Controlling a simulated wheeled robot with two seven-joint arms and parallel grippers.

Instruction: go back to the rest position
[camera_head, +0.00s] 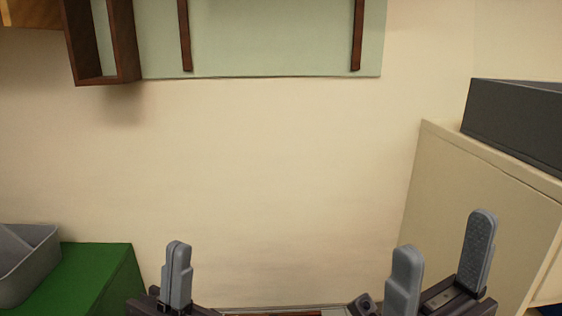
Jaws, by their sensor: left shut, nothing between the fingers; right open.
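My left gripper (177,272) stands at the bottom left of the head view with its grey fingers pointing up. Its fingers are together and nothing is between them. My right gripper (442,268) is at the bottom right, its two grey fingers spread well apart and empty. Most of both arms is below the picture edge.
A grey bin (32,262) sits on a green block (112,262) at the lower left. A cream cabinet (478,205) with a dark grey box (515,118) on top stands at the right. A pale green panel (270,38) with dark wooden strips hangs on the wall (270,180).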

